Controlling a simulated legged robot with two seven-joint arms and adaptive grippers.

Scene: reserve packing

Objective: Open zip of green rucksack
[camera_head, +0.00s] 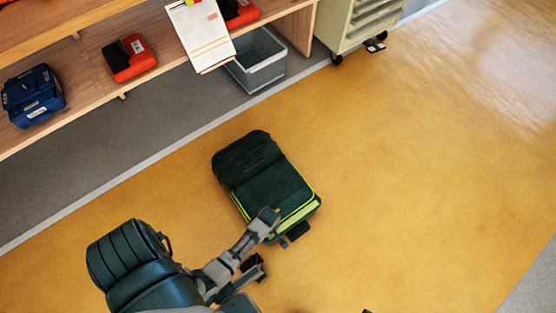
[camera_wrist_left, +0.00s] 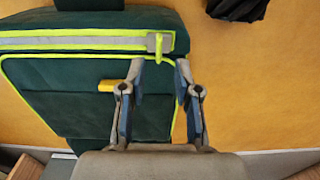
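The dark green rucksack (camera_head: 262,180) lies flat on the floor, with lime-green trim along its lower right edge. It fills much of the left wrist view (camera_wrist_left: 60,95), where a grey zip band (camera_wrist_left: 70,40) edged in lime runs across it. A lime zip pull (camera_wrist_left: 158,47) hangs at the right end of this band. My left gripper (camera_wrist_left: 160,72) is open, its two fingertips just short of the pull and on either side of it, with nothing visible between them. In the head view the left gripper reaches the rucksack's lower edge and hides part of it. My right gripper is not visible.
The yellow floor (camera_head: 420,170) right of the rucksack is clear.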

